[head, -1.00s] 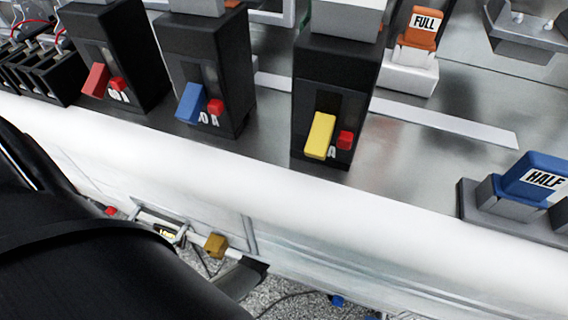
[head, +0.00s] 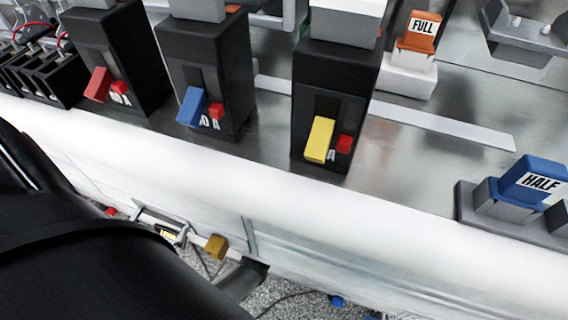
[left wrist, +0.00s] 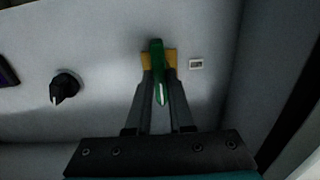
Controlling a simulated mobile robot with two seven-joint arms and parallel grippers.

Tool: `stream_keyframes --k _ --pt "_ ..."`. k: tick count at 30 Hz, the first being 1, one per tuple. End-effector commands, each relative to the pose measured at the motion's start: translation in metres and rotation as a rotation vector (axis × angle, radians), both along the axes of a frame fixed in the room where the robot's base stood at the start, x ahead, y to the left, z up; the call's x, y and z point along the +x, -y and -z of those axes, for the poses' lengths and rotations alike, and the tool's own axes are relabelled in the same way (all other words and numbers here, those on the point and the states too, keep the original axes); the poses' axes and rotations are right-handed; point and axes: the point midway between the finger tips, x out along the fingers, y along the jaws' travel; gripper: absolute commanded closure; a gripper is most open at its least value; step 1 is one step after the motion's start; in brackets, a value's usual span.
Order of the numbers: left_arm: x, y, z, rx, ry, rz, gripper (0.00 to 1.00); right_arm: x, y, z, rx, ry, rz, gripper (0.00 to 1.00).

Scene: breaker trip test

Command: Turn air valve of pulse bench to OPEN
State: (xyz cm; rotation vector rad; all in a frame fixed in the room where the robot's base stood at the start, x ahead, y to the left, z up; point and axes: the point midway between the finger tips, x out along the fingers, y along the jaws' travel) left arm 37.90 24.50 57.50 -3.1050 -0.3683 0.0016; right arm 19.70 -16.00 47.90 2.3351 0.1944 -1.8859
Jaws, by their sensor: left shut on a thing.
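The air valve shows in the left wrist view as a green lever handle (left wrist: 157,66) with a white line along it, on a yellow-brown body (left wrist: 172,58) fixed to a pale panel. The handle runs down the picture, toward my gripper. My left gripper (left wrist: 159,80) is shut on the handle, with one finger on each side of it. A small white label (left wrist: 196,64) sits right of the valve; its writing is too small to read. In the head view my dark left arm fills the lower left, and its grip on the valve does not show. My right gripper is in neither view.
A black knob (left wrist: 65,87) stands left of the valve on the panel. On the bench top are black breakers with red, blue and yellow (head: 320,140) levers, an orange FULL block (head: 423,27) and a blue HALF block (head: 535,181). A dark wall (left wrist: 262,70) borders the panel at right.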

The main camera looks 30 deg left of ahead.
Motion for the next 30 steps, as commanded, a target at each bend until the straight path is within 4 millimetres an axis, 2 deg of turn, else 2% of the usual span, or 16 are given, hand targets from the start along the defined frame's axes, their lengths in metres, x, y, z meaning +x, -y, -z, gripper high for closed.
stream_keyframes --k 3,4,12,23,26,30 --pt "-0.001 0.001 0.002 0.003 -0.006 0.002 1.00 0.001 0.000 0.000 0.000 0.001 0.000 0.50" --pt "-0.001 0.001 0.002 0.003 -0.006 0.002 0.79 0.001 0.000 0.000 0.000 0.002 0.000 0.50" --pt "-0.001 0.000 0.001 0.001 -0.003 0.001 0.50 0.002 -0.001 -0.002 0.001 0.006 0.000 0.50" --pt "-0.007 0.002 0.000 0.000 -0.002 0.001 0.50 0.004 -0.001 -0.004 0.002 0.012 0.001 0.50" --pt "-0.019 0.005 0.000 -0.001 -0.005 0.000 0.50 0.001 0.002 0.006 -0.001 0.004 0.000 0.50" --pt "-0.046 0.011 -0.001 -0.001 -0.006 0.001 0.50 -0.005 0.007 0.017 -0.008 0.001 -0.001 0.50"
